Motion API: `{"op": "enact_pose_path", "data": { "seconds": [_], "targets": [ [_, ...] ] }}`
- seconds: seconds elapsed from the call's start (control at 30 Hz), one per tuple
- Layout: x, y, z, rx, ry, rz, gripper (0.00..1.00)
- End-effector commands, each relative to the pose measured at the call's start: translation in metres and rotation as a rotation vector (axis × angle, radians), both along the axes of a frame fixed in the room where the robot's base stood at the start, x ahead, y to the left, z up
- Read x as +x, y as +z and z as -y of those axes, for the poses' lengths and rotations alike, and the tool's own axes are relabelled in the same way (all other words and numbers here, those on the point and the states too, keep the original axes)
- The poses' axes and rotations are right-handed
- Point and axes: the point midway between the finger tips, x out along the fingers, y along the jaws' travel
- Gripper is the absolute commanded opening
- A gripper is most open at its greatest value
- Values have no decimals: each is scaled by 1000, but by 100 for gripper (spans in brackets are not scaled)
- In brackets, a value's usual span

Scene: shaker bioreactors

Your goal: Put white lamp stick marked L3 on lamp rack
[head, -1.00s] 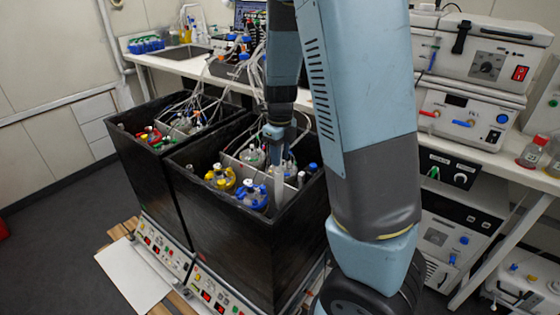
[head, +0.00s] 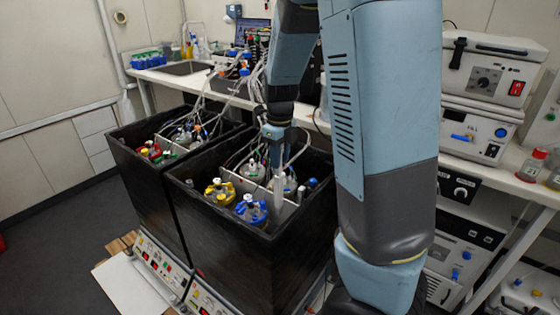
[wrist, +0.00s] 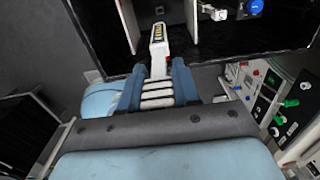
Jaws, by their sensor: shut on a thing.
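The stick hangs down from the gripper, close to upright, over the right black box (head: 225,240). Its lower end is level with the bottles in the box; I cannot tell whether it touches anything. The L3 mark cannot be read. In the wrist view the stick shows a row of yellowish spots near its end. I cannot clearly make out the lamp rack; a pale bar (head: 240,183) runs inside the box behind the bottles.
A second black box (head: 150,200) stands to the left. A bench with instruments (head: 487,82) is at right.

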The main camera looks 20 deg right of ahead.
Motion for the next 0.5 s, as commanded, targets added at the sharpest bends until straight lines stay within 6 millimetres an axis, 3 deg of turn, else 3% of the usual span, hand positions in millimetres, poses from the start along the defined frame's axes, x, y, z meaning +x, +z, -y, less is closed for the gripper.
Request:
{"op": "enact_pose_path", "data": {
  "seconds": [0.5],
  "targets": [
    [0,42,0,1,1,1,0]
  ]
}}
